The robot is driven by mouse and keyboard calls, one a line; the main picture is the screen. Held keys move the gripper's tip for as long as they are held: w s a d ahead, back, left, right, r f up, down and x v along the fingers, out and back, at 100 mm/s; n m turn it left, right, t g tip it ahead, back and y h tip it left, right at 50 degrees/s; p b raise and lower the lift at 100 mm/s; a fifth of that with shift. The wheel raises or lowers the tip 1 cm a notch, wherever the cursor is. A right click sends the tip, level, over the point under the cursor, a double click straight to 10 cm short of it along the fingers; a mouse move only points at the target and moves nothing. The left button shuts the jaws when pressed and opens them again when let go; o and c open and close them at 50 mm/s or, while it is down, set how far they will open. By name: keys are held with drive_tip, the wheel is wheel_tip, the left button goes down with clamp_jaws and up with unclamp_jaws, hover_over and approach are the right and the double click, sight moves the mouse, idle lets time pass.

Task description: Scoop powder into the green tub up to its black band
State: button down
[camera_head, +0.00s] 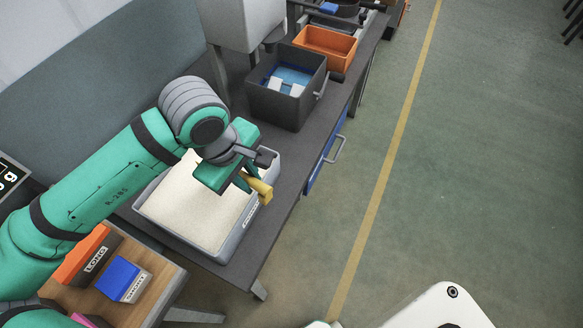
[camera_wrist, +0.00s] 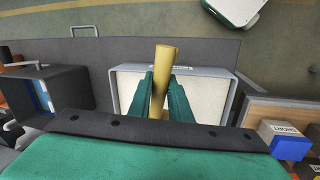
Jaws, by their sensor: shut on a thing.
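My gripper (camera_head: 247,178) is shut on a yellow scoop (camera_head: 261,188), over the right part of a grey bin of pale powder. In the wrist view the scoop's yellow handle (camera_wrist: 165,55) stands between the two green fingers (camera_wrist: 160,95). The grey bin (camera_head: 228,246) is filled with pale, fairly level powder (camera_head: 190,205). I cannot tell whether the scoop touches the powder or holds any. I do not see a green tub with a black band in either view.
A dark bin (camera_head: 270,102) with blue and white contents stands behind the powder bin, with an orange bin (camera_head: 327,42) farther back. A wooden surface (camera_head: 165,283) in front holds an orange box (camera_head: 88,254) and a blue box (camera_head: 122,279).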

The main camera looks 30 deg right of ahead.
drive_tip(key=d+f+n+t+y, duration=0.1)
drive_tip(key=d+f+n, duration=0.4)
drive_tip(key=d, duration=0.6)
drive_tip(key=shift+d+f+n, duration=0.25)
drive_tip(key=shift+n, duration=0.25)
drive_tip(key=shift+w+a+r, duration=0.15)
drive_tip(key=shift+w+a+r+h, duration=0.1)
drive_tip(key=shift+a+r+h, duration=0.1)
drive_tip(key=shift+a+h, duration=0.1)
